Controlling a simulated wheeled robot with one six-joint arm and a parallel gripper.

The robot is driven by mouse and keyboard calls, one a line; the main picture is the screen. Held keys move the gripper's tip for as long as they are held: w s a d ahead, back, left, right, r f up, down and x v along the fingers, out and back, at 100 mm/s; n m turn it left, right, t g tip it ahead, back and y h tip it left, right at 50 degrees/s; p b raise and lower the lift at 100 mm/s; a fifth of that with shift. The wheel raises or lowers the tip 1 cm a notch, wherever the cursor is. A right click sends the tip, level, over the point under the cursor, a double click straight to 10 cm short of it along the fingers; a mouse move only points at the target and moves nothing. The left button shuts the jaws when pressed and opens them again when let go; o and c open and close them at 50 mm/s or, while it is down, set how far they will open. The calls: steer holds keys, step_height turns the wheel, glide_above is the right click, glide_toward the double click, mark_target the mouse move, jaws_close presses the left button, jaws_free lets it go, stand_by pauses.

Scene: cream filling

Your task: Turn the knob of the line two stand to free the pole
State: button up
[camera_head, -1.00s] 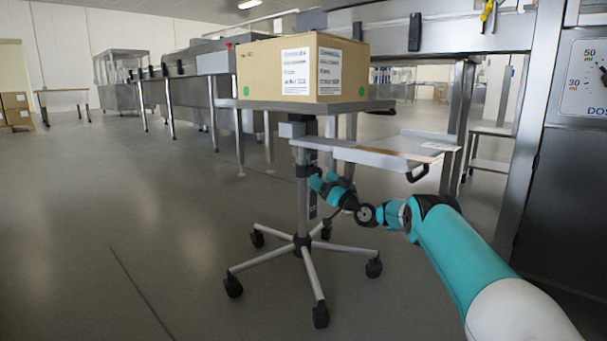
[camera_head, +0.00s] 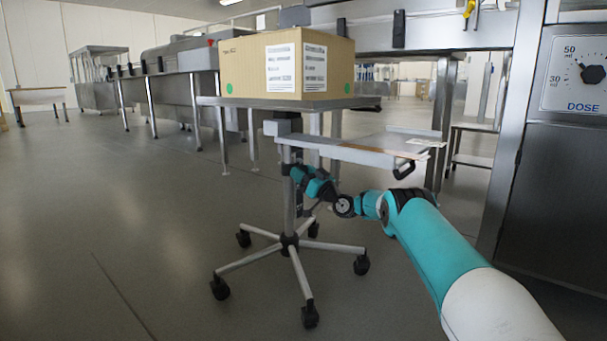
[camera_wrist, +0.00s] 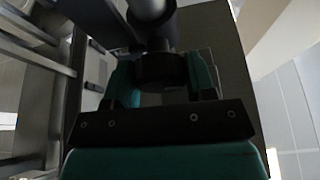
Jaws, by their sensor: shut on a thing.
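The stand is a wheeled pole stand. Its grey upright pole (camera_head: 289,205) rises from a five-legged castor base (camera_head: 289,241) to a flat top plate (camera_head: 320,103). My gripper (camera_head: 300,178) reaches in from the right, below the plate, and is at the pole's side. In the wrist view, my gripper's teal fingers (camera_wrist: 163,82) are shut on a dark round knob (camera_wrist: 160,68), one finger on each side. The pole (camera_wrist: 150,10) shows beyond it. In the head view, my gripper hides the knob. I cannot tell how far the knob is turned.
A cardboard box (camera_head: 287,68) sits on the top plate. A pale side shelf (camera_head: 350,151) with a black handle juts out just above my arm. A steel machine with a DOSE dial (camera_head: 586,73) stands at the right. The floor at the left is clear.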

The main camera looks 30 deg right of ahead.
steer(key=shift+n+g+y, duration=0.5)
steer(key=shift+n+y, duration=0.6)
steer(key=shift+n, duration=0.9)
steer(key=o, duration=0.9)
steer(key=shift+s, duration=0.1)
steer(key=shift+s+d+p, duration=0.35)
steer(key=shift+s+p, duration=0.1)
steer(key=shift+p, duration=0.45)
steer(key=p+v, duration=0.4)
steer(key=v, duration=0.1)
steer(key=p+v, duration=0.5)
steer(key=v, duration=0.1)
steer(key=p+v, duration=0.5)
steer(key=shift+s+f, duration=0.1)
steer(key=shift+f, duration=0.25)
